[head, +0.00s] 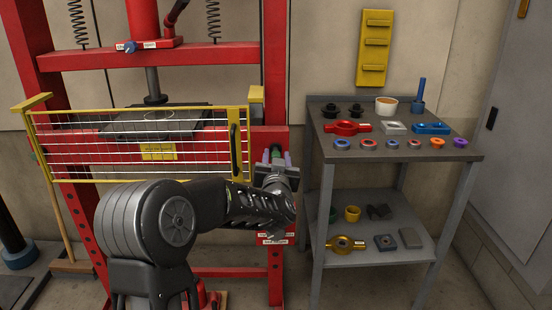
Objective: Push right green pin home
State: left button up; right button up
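The green pin (276,152) shows as a small green spot on the red press frame's right post, beside the yellow guard gate. My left gripper (277,158) is in front of it, with its pale purple fingertips apart, one on each side of the green. Whether the fingers touch the pin cannot be told, and my gripper and wrist hide its lower part. My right gripper is not in view.
The red press frame (275,70) stands at left, with a yellow-edged wire guard gate (158,152) across its front. A grey two-shelf bench (460,152) at right holds rings, blocks and cups. A yellow rack (374,48) hangs on the wall.

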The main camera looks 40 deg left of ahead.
pick_arm(q)
jog(key=shift+o, duration=0.8)
jog(key=shift+s, duration=0.1)
jog(key=v, duration=0.7)
jog(key=shift+s+d+p, duration=0.2)
jog(key=shift+d+p, duration=0.05)
jog(key=shift+p, duration=0.15)
jog(key=n, duration=0.1)
jog(key=s+d+n+p, duration=0.1)
jog(key=n, duration=0.1)
jog(key=shift+s+f+n, duration=0.1)
jog(key=shift+s+n, duration=0.15)
jog(key=shift+n, duration=0.05)
